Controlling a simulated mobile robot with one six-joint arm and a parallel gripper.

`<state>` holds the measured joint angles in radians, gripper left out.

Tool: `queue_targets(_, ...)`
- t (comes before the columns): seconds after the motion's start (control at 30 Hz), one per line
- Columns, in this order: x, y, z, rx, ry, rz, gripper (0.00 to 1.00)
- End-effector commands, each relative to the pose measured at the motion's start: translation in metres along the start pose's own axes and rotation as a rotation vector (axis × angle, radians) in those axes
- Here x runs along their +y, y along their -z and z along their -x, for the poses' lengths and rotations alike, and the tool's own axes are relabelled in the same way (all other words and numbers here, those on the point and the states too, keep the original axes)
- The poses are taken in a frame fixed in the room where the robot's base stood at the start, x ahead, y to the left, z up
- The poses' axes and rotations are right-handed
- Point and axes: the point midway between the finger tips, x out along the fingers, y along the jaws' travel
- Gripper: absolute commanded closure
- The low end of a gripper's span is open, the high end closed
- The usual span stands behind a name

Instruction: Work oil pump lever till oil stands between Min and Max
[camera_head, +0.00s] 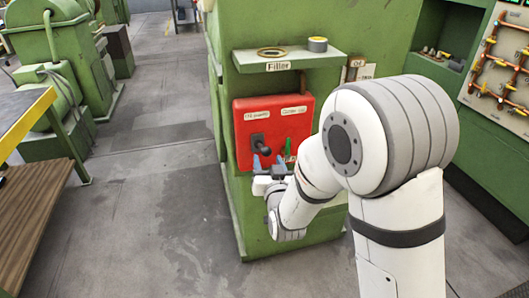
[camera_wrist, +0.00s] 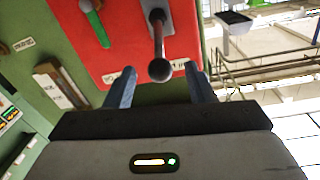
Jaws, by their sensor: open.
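A red panel box (camera_head: 272,122) is on the front of the green machine, with two white labels. A dark lever (camera_head: 259,143) sticks out of its left part; in the wrist view the lever (camera_wrist: 158,35) ends in a round knob (camera_wrist: 160,70). My gripper (camera_head: 269,163) is open at the lower edge of the box. In the wrist view the knob lies between my open fingers (camera_wrist: 160,80), with a gap on both sides. A framed plate under an "Oil" label (camera_head: 357,62) is mostly hidden by my arm; no oil level is readable.
A green handle (camera_head: 287,147) is right of the lever; it also shows in the wrist view (camera_wrist: 95,22). A "Filler" shelf (camera_head: 290,58) with a tape roll (camera_head: 317,44) and a ring juts out above the box. Open floor (camera_head: 150,190) is at left, beside a yellow-edged table (camera_head: 25,122).

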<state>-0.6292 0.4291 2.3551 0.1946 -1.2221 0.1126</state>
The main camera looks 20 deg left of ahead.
Motion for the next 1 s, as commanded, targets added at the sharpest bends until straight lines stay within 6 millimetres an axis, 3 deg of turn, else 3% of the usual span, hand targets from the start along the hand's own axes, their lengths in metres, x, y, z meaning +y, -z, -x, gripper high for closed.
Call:
queue_targets(0.2, 0.000, 0.001, -0.037, -0.002, -0.001, 0.000, 0.51)
queue_targets(0.4, 0.000, 0.000, -0.057, -0.003, -0.001, 0.000, 0.51)
queue_targets(0.73, 0.000, 0.000, -0.061, -0.002, -0.001, 0.001, 0.51)
queue_targets(1.0, 0.000, 0.000, -0.061, -0.002, -0.001, 0.001, 0.73)
